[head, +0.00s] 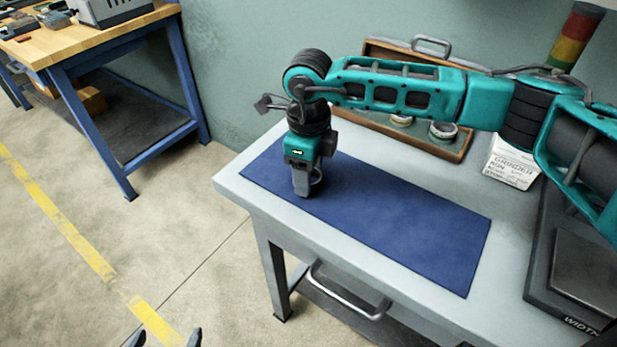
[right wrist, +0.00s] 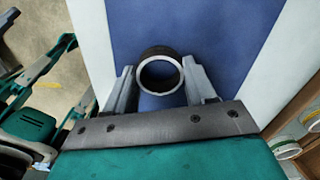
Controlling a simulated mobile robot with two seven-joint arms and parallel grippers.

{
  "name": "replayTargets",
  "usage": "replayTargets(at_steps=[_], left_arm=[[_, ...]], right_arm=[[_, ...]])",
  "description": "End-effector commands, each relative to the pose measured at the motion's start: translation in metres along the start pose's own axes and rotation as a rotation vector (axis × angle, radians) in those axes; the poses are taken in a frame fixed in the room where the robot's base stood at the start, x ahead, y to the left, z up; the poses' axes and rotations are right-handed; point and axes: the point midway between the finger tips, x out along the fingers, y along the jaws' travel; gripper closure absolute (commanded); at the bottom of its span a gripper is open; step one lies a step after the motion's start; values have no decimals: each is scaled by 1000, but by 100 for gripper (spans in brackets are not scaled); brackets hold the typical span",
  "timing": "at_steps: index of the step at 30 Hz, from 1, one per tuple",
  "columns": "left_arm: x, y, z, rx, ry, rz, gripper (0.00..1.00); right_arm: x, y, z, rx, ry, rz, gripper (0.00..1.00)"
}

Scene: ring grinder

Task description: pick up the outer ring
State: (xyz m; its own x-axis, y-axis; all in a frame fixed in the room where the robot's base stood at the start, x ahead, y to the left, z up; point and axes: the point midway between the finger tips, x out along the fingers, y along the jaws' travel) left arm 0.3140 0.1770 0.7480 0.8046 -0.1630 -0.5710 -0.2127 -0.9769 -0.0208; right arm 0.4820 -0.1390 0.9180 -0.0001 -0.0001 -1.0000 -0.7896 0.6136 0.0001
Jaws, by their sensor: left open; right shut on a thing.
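The outer ring (right wrist: 160,53), dark outside with a bright metal rim, sits between the two fingers of my right gripper (right wrist: 159,68) in the right wrist view. In the head view my right gripper (head: 302,187) points down over the left part of the blue mat (head: 400,228). It is shut on the ring, and only a sliver of the ring (head: 317,174) shows beside the fingers. I cannot tell whether the ring touches the mat. My left gripper (head: 165,338) is open and empty at the bottom edge of the head view, over the floor.
An open wooden case (head: 455,153) at the back of the grey bench (head: 232,182) holds more rings (head: 443,131). A white sign (head: 512,163) and a dark machine (head: 575,270) stand at the right. The mat's right part is clear. A second workbench (head: 95,40) is at upper left.

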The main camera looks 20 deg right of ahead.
Motion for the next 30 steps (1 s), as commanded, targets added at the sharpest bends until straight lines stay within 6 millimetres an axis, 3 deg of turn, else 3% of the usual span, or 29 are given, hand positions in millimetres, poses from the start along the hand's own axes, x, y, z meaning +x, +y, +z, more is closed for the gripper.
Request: replayTargets(at_steps=[9, 20, 26, 30], left_arm=[[1, 0, -2, 0, 4, 0, 0], [1, 0, -3, 1, 6, 0, 0], [2, 0, -2, 0, 6, 0, 0], [2, 0, -2, 0, 6, 0, 0]], right_arm=[[-1, 0, 0, 0, -1, 0, 79], [-8, 0, 0, 0, -2, -1, 79], [-37, -1, 1, -1, -5, -3, 79], [-74, -1, 1, -1, -7, -4, 79]])
